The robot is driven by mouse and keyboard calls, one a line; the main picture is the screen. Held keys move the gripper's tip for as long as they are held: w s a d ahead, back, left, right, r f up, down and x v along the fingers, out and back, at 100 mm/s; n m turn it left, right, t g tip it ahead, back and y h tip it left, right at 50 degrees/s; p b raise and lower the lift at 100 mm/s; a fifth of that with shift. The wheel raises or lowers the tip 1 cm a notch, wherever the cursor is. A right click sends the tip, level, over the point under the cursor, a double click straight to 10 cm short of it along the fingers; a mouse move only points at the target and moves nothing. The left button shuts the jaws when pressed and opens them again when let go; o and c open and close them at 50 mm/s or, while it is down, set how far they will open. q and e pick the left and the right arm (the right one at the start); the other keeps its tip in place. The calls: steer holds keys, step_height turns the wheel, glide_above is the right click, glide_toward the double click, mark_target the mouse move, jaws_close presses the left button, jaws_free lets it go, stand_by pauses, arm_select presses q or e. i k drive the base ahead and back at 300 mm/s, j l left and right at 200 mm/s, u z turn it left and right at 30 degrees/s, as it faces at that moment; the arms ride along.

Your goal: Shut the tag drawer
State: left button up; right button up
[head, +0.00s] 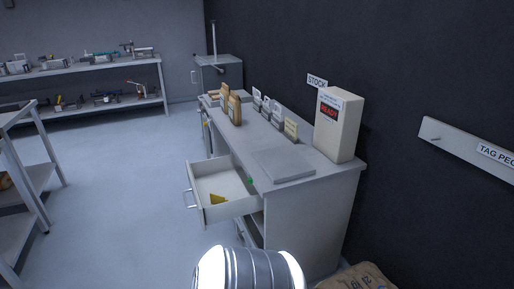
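A pale drawer (233,209), which I take to be the tag drawer, stands pulled out from the left side of a grey cabinet (306,215). Its metal handle (189,198) is on its left-facing front. A yellow piece (217,198) lies inside the drawer, and the rest of the visible drawer floor is mostly bare. A small green spot (250,181) shows at the cabinet side of the drawer. Neither of my grippers is in view.
The cabinet top carries a white box reading "READY" (336,125), a flat grey plate (283,165), and several cards and brown packets. A brown sack (358,277) lies at the bottom. Floor (120,190) left of the drawer is clear; a shelf rack (40,180) stands far left.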

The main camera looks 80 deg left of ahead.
mark_target(224, 176)
steer(key=k+j+u, duration=0.15)
steer(key=u, duration=0.35)
steer(key=k+j+u, duration=0.2)
steer(key=u, duration=2.25)
